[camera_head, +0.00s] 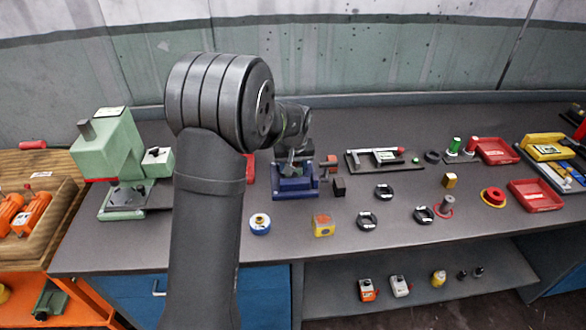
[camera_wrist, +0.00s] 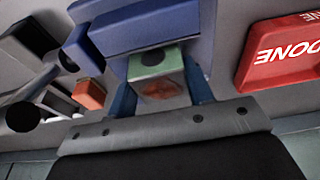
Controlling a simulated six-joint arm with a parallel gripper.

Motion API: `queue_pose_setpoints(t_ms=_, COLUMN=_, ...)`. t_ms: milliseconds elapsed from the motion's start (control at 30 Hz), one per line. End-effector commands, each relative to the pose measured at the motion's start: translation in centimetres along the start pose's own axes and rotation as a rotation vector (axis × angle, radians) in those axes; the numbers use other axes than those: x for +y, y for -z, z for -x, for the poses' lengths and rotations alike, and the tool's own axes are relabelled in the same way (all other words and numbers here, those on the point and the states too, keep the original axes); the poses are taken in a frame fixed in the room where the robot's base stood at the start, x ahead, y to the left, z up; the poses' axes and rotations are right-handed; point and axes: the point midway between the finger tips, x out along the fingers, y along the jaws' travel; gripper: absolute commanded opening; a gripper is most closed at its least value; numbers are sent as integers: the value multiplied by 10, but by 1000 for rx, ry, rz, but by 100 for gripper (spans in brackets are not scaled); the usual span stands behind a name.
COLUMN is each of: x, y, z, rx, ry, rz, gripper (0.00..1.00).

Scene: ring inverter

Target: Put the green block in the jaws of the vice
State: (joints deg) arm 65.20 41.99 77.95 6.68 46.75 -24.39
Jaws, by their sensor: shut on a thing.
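The blue vice (camera_head: 295,187) stands on the bench, and its blue body also shows in the wrist view (camera_wrist: 150,25). My gripper (camera_head: 291,163) is over the vice; its details are small in the head view. In the wrist view my gripper (camera_wrist: 160,90) is shut on the green block (camera_wrist: 153,60), a finger on each side. The block is pale green, with a dark round spot on one face and a reddish round patch on another. It is close against the vice's blue edge; I cannot tell whether it is between the jaws. The head view does not show the block clearly.
An orange block (camera_wrist: 88,94) is on the other side. A small black block (camera_head: 339,187), a yellow block (camera_head: 323,225) and black rings (camera_head: 367,221) lie nearby. A green press (camera_head: 110,150) stands left.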

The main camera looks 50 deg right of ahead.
Motion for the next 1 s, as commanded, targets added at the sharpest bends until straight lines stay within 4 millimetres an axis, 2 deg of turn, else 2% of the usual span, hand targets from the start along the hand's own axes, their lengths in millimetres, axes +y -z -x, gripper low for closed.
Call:
queue_pose_setpoints(t_ms=100, x=0, y=-2, z=-8, rx=1, ry=0, rz=0, gripper=6)
queue_pose_setpoints(t_ms=400, x=0, y=-2, z=-11, rx=1, ry=0, rz=0, gripper=6)
queue_pose_setpoints(t_ms=433, x=0, y=-3, z=-12, rx=0, ry=0, rz=0, gripper=49)
queue_pose_setpoints(t_ms=533, x=0, y=-3, z=-11, rx=1, ry=0, rz=0, gripper=69)
queue_pose_setpoints(t_ms=833, x=0, y=-2, z=-10, rx=1, ry=0, rz=0, gripper=69)
queue_pose_setpoints(t_ms=1000, x=0, y=-1, z=7, rx=4, ry=-1, rz=0, gripper=69)
